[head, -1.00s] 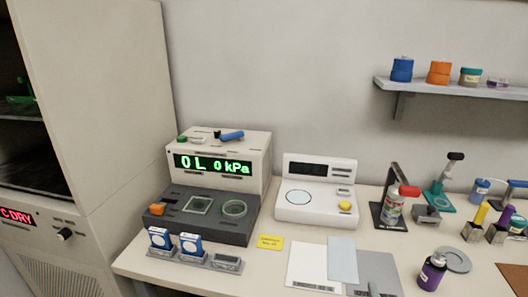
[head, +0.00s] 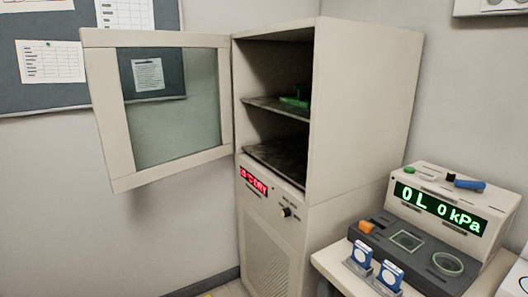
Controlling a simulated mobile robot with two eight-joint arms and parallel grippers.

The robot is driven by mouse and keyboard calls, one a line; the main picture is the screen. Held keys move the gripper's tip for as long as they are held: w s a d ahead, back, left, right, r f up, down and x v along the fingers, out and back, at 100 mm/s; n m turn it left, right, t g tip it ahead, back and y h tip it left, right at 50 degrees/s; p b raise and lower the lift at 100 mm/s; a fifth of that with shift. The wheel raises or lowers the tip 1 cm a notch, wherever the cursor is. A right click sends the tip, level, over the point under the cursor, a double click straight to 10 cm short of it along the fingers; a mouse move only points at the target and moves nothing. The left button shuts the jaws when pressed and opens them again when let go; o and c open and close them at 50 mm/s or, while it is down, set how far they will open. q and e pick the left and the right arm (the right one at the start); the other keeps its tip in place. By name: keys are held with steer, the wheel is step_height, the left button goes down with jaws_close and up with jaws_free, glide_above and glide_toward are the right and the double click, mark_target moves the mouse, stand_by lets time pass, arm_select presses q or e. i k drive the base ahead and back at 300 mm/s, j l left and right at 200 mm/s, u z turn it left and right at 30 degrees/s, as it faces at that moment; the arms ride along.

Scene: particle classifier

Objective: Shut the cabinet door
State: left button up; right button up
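The cabinet (head: 358,120) stands in the corner, a tall beige box with dark shelves inside. Its door (head: 105,125), a beige frame around a glass pane (head: 172,100), is swung wide open to the left, hinged on the cabinet's left edge. The upper compartment is exposed, with a small green item (head: 296,101) on the upper shelf (head: 275,106). Below it, the cabinet front has a red display (head: 253,183) and a dark knob (head: 286,212). Neither of my grippers shows in the head view.
A table (head: 345,277) stands to the right of the cabinet, with a device showing green digits (head: 440,203) and two small blue-and-white items (head: 361,254) near its front left edge. The floor before the cabinet is largely out of view.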

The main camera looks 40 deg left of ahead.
mark_target(99, 45)
steer(key=k+j+u, duration=0.15)
steer(key=u, duration=0.8)
